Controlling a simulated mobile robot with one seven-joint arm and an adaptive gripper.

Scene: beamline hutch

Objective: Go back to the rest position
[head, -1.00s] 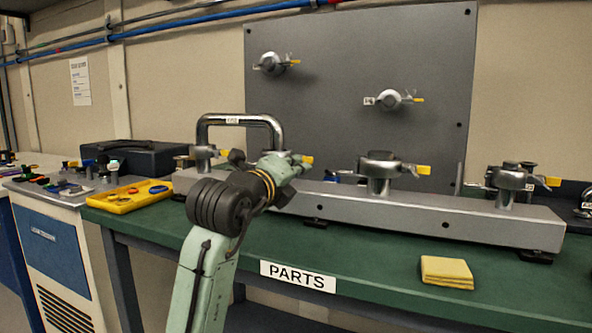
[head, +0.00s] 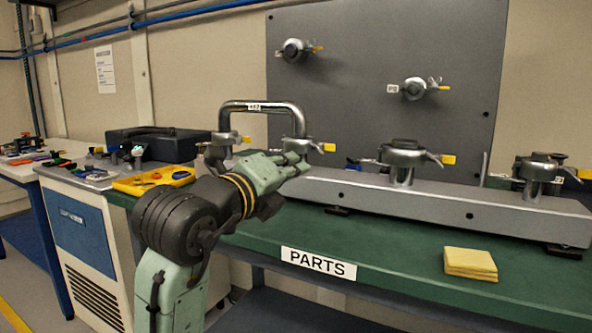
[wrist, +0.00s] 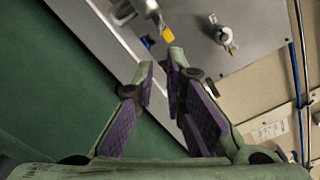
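My arm reaches up from the bottom of the head view, bent over the front of the green bench. Its end is in front of the grey rail with clamps. In the wrist view my gripper (wrist: 160,73) shows two purple-padded fingers with a gap between them. It is open, and nothing is seen between the fingers. In the head view the fingers are partly hidden by the arm.
The green bench (head: 400,262) carries the grey rail (head: 440,208), a bent pipe (head: 262,106), a yellow tray (head: 130,186) and yellow pads (head: 470,262). A grey panel (head: 380,60) stands behind. Bench space left of the pads is clear.

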